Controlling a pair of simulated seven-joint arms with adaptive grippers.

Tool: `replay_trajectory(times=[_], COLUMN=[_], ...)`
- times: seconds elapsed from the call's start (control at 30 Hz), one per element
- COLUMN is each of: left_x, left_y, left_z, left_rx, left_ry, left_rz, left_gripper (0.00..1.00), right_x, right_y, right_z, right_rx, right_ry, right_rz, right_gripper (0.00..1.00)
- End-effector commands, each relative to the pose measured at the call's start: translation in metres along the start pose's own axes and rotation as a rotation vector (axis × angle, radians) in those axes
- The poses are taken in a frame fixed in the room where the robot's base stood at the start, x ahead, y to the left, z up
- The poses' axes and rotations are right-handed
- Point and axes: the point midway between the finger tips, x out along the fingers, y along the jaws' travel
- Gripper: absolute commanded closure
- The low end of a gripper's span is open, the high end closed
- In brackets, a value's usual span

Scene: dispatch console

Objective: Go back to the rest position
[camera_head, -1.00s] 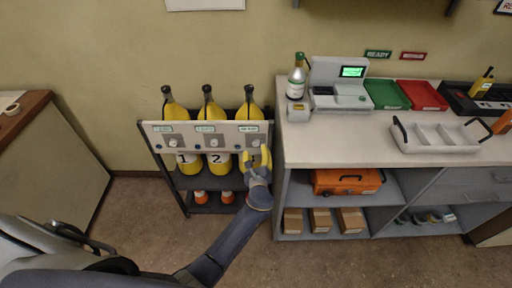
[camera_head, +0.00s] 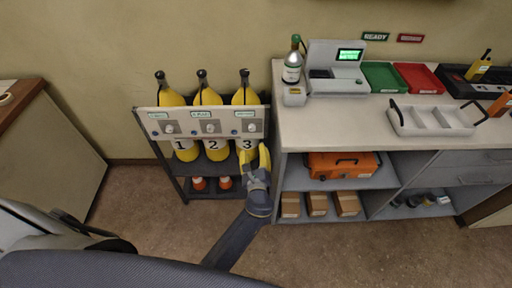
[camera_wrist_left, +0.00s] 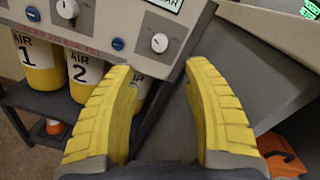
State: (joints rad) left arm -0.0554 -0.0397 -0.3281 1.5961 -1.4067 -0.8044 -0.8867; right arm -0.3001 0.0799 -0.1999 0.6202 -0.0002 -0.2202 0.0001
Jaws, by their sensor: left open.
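My left gripper (camera_head: 256,158) has yellow fingers and is in front of the lower right corner of the cylinder rack's panel (camera_head: 188,124), beside the cylinder marked 3 (camera_head: 246,150). In the left wrist view its fingers (camera_wrist_left: 165,90) are spread wide with nothing between them. Beyond them are the panel's lower edge, a white knob (camera_wrist_left: 160,42) and the grey side of the counter. The left forearm reaches up from the bottom of the head view. My right gripper is not in view.
A counter (camera_head: 350,125) at right carries a bottle (camera_head: 293,64), a test device (camera_head: 336,68), green and red trays, and a divided white tray (camera_head: 440,120). An orange case (camera_head: 342,164) and boxes sit on its shelves. Floor (camera_head: 330,250) in front is clear.

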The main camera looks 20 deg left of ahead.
Motion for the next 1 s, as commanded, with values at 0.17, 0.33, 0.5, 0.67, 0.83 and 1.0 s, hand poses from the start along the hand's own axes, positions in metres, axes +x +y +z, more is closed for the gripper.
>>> replay_trajectory(times=[0.17,0.33,0.5,0.67,0.83,1.0], left_x=[0.000,-0.001,-0.016,-0.053,-0.110,-0.178], left_y=[0.000,0.000,0.033,0.084,0.148,0.217], left_z=[0.000,-0.022,-0.110,-0.192,-0.262,-0.314], left_rx=[-0.011,-0.205,-0.538,-0.823,-1.093,-1.330], left_ry=[0.000,0.078,0.307,0.486,0.597,0.621], left_rz=[0.000,-0.007,0.098,0.285,0.539,0.824], left_gripper=[0.51,0.51,0.51,0.51,0.51,0.51], right_x=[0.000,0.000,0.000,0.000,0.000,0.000], right_y=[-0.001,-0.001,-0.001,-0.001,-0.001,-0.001], right_z=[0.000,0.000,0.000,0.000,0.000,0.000], right_rx=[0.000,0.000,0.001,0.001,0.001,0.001], right_ry=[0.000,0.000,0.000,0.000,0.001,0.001], right_rz=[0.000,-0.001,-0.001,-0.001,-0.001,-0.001], right_gripper=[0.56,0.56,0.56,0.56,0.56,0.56])
